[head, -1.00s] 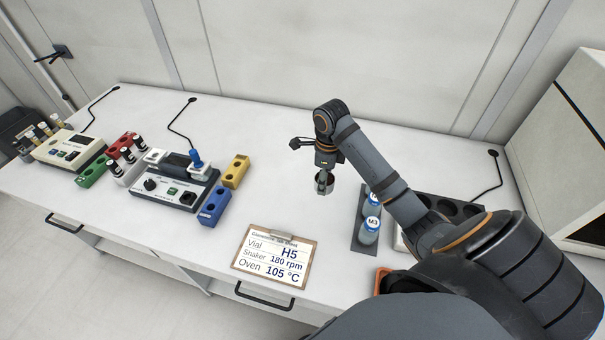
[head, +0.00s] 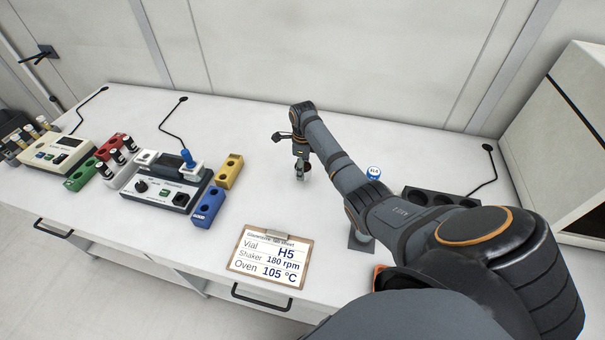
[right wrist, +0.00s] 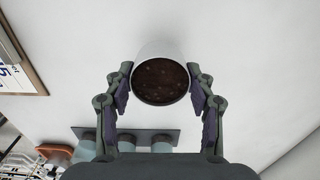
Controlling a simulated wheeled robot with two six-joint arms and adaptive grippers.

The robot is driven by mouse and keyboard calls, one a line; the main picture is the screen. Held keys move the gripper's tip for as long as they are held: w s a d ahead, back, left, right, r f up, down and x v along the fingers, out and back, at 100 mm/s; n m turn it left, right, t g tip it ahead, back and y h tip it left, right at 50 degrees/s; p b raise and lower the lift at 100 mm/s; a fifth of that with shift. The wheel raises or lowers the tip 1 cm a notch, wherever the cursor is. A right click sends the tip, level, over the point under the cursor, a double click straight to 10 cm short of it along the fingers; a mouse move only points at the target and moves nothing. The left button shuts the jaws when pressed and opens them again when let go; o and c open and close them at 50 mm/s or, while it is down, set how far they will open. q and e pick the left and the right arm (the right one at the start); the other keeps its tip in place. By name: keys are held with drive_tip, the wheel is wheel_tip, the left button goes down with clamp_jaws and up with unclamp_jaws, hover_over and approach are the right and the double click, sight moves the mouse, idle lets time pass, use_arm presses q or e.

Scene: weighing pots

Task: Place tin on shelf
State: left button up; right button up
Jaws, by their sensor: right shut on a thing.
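My right gripper (head: 300,157) is shut on a small metal tin (head: 300,174) and holds it over the bare bench, left of my arm. In the right wrist view the tin (right wrist: 160,52) sits between the two fingers, with its pale outer wall and open round mouth showing. Dark brown, grainy contents fill the mouth. Whether the tin's base touches the bench cannot be told. No shelf is clearly visible. My left gripper is not in view.
A clipboard (head: 270,260) lies at the front edge. A shaker (head: 163,187) with coloured blocks stands left. A blue-capped bottle (head: 374,172) and a dark block with round wells (head: 440,198) are partly behind my arm. A white cabinet (head: 560,150) stands right. The back middle is clear.

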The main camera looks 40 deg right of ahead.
drive_tip(key=shift+w+d+f, duration=0.1)
drive_tip(key=shift+w+f, duration=0.05)
drive_tip(key=shift+f, duration=0.8)
drive_tip(key=shift+w+f, duration=0.15)
drive_tip(key=shift+f, duration=0.8)
drive_tip(key=shift+s, duration=0.1)
drive_tip(key=o, duration=1.3)
drive_tip(key=shift+f, duration=0.15)
wheel_tip(320, 180, up, 12)
drive_tip(key=shift+r+b, duration=0.2)
drive_tip(key=shift+b, duration=0.1)
